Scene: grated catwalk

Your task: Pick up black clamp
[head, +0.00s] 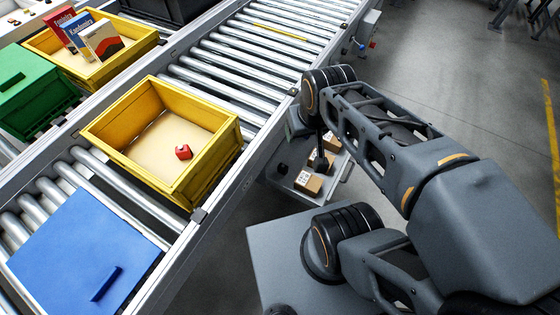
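I cannot clearly make out a black clamp. A small dark object (282,168) lies on the low grey platform (303,194) beside the conveyor, left of the small cardboard boxes; it is too small to tell what it is. My arm reaches from the right towards the conveyor's edge and bends down at the wrist. My gripper (320,150) points down over the platform, close to the cardboard boxes. Its fingers are mostly hidden and too small to show whether they are open or hold anything.
Small cardboard boxes (308,183) sit on the platform. On the roller conveyor (215,75) stand a yellow crate (213,165) with a red object (183,152) inside and a blue lidded container (80,250). Another yellow crate (125,62) holds several boxes, near a green container (30,85).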

